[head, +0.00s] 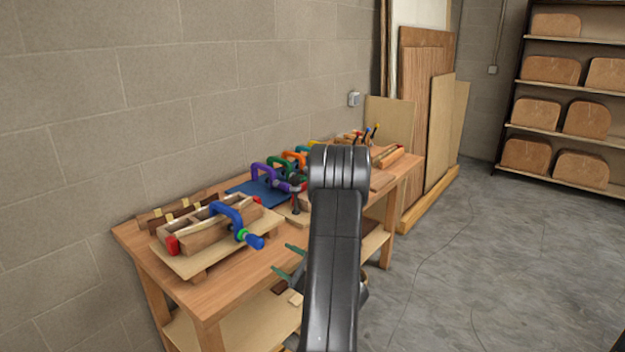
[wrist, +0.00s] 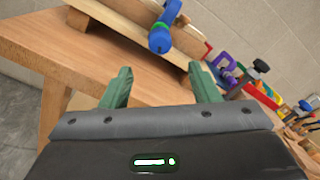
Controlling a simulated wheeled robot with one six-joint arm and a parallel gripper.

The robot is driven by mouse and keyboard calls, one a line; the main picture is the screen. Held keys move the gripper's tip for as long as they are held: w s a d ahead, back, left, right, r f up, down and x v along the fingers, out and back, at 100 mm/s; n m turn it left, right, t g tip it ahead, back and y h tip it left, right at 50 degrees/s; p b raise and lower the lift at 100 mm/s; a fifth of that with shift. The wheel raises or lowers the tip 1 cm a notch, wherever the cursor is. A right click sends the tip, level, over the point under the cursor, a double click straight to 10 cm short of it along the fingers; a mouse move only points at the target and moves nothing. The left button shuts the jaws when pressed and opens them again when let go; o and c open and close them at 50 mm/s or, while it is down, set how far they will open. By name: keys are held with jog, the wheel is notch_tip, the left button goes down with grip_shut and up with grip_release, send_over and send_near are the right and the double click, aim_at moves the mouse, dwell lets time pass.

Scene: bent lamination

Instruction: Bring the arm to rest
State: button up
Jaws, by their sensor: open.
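My gripper (wrist: 161,84) shows in the wrist view with its two green fingers apart and nothing between them. It points at the wooden workbench (wrist: 70,75) close to the bench's front side. In the head view my gripper (head: 287,262) is partly hidden behind my dark arm, and its green fingertips show near the front edge of the workbench (head: 190,290). A wooden form with a blue clamp (head: 228,211) sits on a board at the bench's left end. The blue clamp handle (wrist: 161,39) shows beyond the fingers in the wrist view.
Several coloured clamps, including a purple one (head: 263,172), stand on a blue mat (head: 245,188) farther along the bench. A lower shelf (head: 255,325) runs under it. Tall boards (head: 425,110) lean on the wall. Shelving (head: 570,84) stands at the back right. The floor (head: 470,260) to the right is clear.

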aim_at(262, 246)
jog(key=p+x, duration=0.2)
jog(key=x, duration=0.9)
jog(key=shift+w, duration=0.1)
jog(key=shift+d, duration=0.1)
